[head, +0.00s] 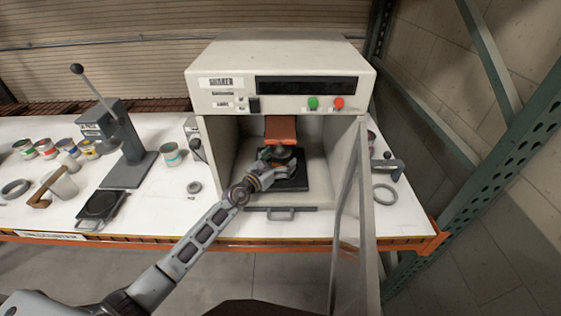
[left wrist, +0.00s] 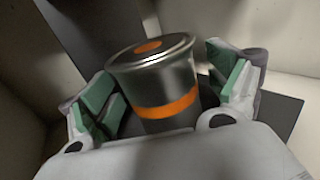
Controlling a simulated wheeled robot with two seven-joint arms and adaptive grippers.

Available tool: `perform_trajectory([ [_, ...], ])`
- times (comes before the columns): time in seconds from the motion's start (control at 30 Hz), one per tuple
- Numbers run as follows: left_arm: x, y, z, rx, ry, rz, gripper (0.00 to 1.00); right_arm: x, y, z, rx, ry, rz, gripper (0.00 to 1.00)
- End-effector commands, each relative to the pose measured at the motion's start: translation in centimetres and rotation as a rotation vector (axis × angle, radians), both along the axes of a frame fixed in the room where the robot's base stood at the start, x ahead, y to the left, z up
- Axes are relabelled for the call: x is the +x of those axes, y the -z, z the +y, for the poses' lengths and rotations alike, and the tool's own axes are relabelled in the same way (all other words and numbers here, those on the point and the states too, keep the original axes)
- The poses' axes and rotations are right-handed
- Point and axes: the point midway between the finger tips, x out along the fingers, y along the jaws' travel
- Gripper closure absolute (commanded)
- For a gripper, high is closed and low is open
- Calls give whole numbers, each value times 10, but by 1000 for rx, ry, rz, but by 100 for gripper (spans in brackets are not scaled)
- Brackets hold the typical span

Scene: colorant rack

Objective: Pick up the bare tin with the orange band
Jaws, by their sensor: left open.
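The bare metal tin with the orange band (left wrist: 162,85) stands between the fingers of my left gripper (left wrist: 167,93) in the left wrist view. It has a silver lid with an orange spot and looks tilted in that view. The green-padded fingers are open on both sides of it, with a gap visible at the right. In the head view my left gripper (head: 276,165) reaches inside the open chamber of the white machine (head: 225,140), where the tin is mostly hidden by the gripper. My right gripper is not in view.
A copper-coloured part (head: 281,129) hangs just above my gripper in the chamber. The open door (head: 347,215) stands close at the right. A dark plate (head: 293,183) lies below. Several painted tins and a lever press (head: 128,165) stand on the bench to the left.

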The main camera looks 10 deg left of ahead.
Motion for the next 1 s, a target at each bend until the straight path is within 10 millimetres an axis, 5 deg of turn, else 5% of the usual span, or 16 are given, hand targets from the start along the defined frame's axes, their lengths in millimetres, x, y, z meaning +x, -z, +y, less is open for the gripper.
perform_trajectory([
  [0.1,0,0,0,0,0,0,12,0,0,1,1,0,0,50],
  [0.67,0,0,0,0,0,0,83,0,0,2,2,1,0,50],
  [1.0,0,-1,0,0,-1,-2,83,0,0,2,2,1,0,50],
])
